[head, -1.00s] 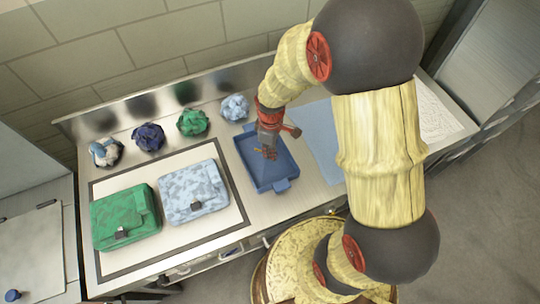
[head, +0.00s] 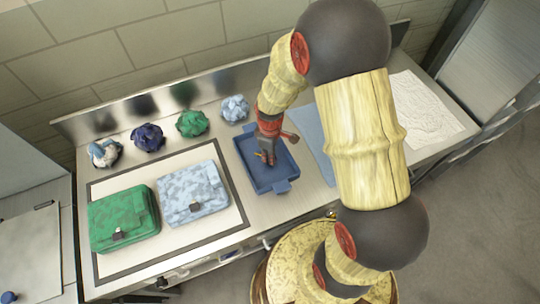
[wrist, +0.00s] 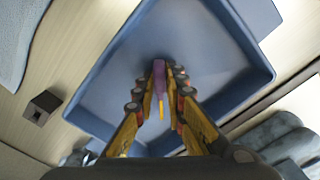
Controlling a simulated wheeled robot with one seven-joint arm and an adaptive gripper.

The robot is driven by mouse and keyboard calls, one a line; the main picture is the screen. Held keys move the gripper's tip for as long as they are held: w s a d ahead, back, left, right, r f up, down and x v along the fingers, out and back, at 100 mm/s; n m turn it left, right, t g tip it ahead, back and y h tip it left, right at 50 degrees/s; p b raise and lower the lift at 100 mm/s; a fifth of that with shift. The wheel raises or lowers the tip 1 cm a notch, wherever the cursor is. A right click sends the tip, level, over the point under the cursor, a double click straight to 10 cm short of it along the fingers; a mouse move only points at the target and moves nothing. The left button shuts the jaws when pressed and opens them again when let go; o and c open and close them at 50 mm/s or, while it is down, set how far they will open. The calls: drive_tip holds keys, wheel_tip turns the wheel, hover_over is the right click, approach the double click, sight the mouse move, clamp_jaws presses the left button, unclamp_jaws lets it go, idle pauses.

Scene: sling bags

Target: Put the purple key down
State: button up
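The purple key (wrist: 158,76) shows in the wrist view between the two fingertips of my gripper (wrist: 160,88). The fingers look closed on its sides, and a yellow-orange part (wrist: 161,112) sticks out toward the camera. Behind it is the floor of the blue tray (wrist: 95,85). In the head view my gripper (head: 267,158) points down inside the blue tray (head: 265,184), near its middle. The purple of the key is too small to make out there. I cannot tell whether the key touches the tray floor.
Left of the tray, a green bag (head: 122,216) and a light blue bag (head: 191,191) lie on a dark-framed mat (head: 190,239). Several crumpled bundles, including a green one (head: 192,123), line the back. A blue cloth (head: 313,132) and a white sheet (head: 425,107) lie to the right.

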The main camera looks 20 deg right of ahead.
drive_tip(key=o, duration=0.3)
drive_tip(key=shift+o, duration=0.2)
drive_tip(key=s+a+r+m+t+p, duration=0.1)
drive_tip(key=s+r+m, duration=0.15)
drive_tip(key=r, duration=1.15)
drive_tip(key=s+r+m+t+p, duration=0.1)
drive_tip(key=s+r+m+t, duration=0.15)
drive_tip(key=r, duration=1.05)
drive_tip(key=s+r+m+t, duration=0.2)
drive_tip(key=s+r+m, duration=0.2)
drive_tip(key=s+r, duration=0.5)
drive_tip(key=shift+s+a+r, duration=0.15)
drive_tip(key=shift+s+a, duration=0.25)
drive_tip(key=shift+s, duration=0.65)
wheel_tip(320, 180, down, 6)
drive_tip(key=b, duration=0.5)
drive_tip(key=shift+r, duration=0.25)
